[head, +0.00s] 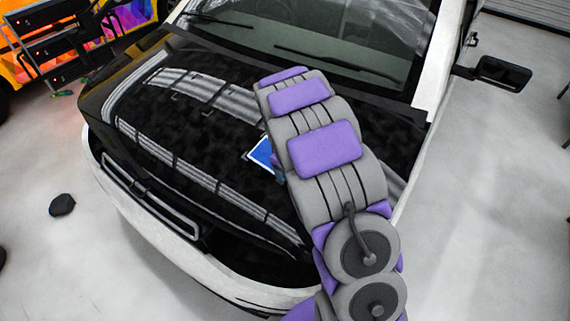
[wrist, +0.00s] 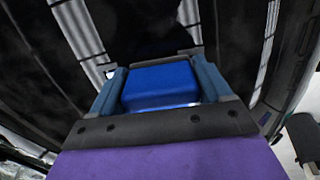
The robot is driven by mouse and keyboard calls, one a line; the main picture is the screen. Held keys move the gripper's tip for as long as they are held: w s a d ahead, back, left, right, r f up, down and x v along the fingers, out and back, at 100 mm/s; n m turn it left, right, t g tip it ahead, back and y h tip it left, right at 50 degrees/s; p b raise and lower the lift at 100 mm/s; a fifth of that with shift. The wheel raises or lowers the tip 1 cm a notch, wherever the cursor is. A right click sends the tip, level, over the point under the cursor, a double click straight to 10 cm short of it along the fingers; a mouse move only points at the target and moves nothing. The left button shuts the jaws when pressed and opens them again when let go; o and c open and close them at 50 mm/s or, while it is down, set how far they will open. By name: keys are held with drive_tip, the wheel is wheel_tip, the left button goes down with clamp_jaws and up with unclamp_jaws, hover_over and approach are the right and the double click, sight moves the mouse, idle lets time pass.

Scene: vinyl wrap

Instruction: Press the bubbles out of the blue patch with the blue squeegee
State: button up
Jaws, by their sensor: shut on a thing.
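The blue patch (head: 262,153) lies on the black hood in the head view. It has a pale edge, and my arm covers its right part. I cannot make out any bubbles on it. In the wrist view my gripper (wrist: 158,70) is shut on the blue squeegee (wrist: 160,88), a blue block between its two blue-grey fingers. In the head view my arm hides the squeegee and most of the gripper, close by the patch. I cannot tell whether the squeegee touches the patch.
The black hood (head: 190,125) of the white vehicle carries bright striped reflections. The windshield (head: 320,35) rises behind it, and a side mirror (head: 492,72) juts out at the right. A black cart (head: 65,45) stands at the upper left. Open floor (head: 470,220) lies at the right.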

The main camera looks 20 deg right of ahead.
drive_tip(key=shift+p+v, duration=1.2)
drive_tip(key=shift+v, duration=2.3)
drive_tip(key=shift+a, duration=0.15)
drive_tip(key=shift+a+m, duration=0.3)
drive_tip(key=shift+a, duration=0.05)
drive_tip(key=s+a+r+m+g+b, duration=0.1)
drive_tip(key=s+a+r+m, duration=0.1)
drive_tip(key=a+m, duration=0.4)
drive_tip(key=shift+s+a+h+b, duration=0.3)
drive_tip(key=shift+a+h+b, duration=0.05)
drive_tip(key=shift+a+h, duration=0.05)
